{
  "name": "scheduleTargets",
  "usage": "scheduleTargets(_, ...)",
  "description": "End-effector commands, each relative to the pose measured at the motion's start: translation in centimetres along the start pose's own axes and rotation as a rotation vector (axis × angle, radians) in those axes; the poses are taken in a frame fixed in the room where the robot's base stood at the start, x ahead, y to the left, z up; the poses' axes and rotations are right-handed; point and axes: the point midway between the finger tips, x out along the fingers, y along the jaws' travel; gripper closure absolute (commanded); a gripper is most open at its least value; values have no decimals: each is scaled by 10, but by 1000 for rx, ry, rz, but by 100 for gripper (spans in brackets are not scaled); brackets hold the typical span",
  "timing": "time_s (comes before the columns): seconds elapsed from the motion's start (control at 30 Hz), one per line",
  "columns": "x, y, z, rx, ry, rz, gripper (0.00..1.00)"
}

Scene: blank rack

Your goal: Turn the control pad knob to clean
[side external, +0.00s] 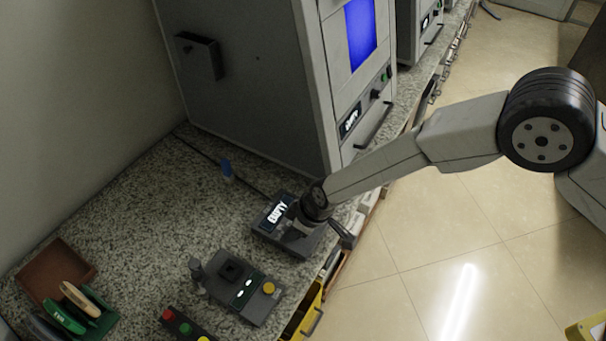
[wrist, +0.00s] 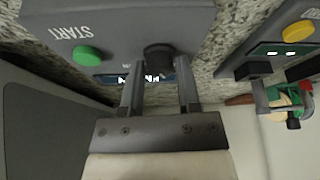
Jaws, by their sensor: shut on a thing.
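The control pad (side external: 265,226) is a grey box on the granite counter, with a lit display reading what looks like "EMPTY". In the wrist view, the pad (wrist: 115,18) shows the word START and a green button (wrist: 88,56). The dark round knob (wrist: 158,54) sits to the right of that button. My gripper (wrist: 158,70) is shut on the knob, one finger on each side. Its fingers partly cover the lit display below the knob, so the text there is not readable. In the side view, my gripper (side external: 300,230) is down over the pad and hides the knob.
A tall grey cabinet (side external: 250,80) with a blue screen stands behind the pad. A second device (side external: 240,285) with a yellow button sits in front. A red-buttoned box (side external: 185,325) and a tray of handled tools (side external: 70,310) stand farther left. An open yellow drawer (side external: 308,312) juts out below.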

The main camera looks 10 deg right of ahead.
Motion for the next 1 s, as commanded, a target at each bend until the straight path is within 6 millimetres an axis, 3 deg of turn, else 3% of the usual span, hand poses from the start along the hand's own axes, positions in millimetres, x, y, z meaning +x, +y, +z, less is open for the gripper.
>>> scheduleTargets(1.0, 0, -1, 0, 310, 0, 130, 100)
